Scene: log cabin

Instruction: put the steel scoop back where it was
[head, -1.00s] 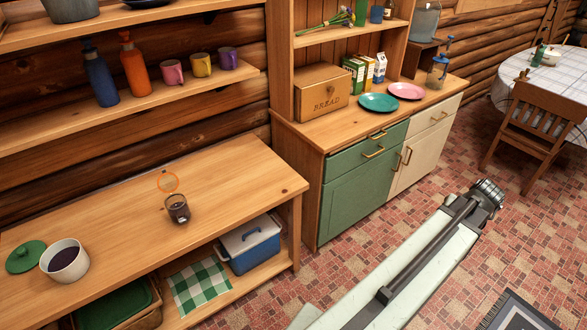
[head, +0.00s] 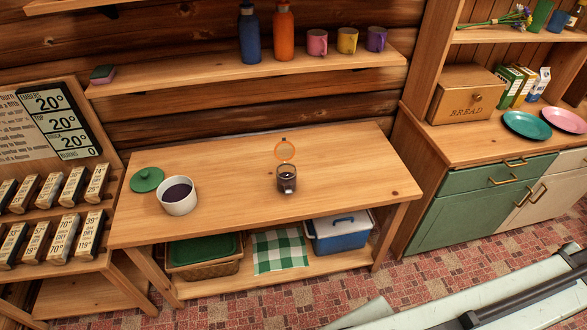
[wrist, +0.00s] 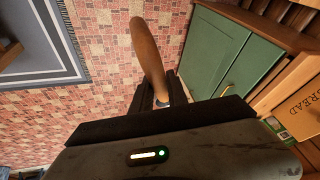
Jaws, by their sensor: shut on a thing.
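In the wrist view my gripper (wrist: 160,98) is shut on a brown, wooden-looking handle (wrist: 149,52), which I take to be that of the steel scoop. The handle points up and away over the brick floor. The scoop's steel end is hidden, apart from perhaps a small pale bit between the fingers. In the head view my gripper and the scoop are out of frame. On the wooden bench (head: 235,205) stand a white bowl (head: 179,203) with dark purple contents, a green lid (head: 146,180) beside it, and a small glass jar (head: 287,181) with its orange-rimmed lid raised.
Under the bench are a basket (head: 205,268), a checked cloth (head: 280,251) and a blue cooler (head: 340,234). A green cabinet (head: 470,218) stands right, a rack of labelled blocks (head: 45,195) left. The bench front is clear.

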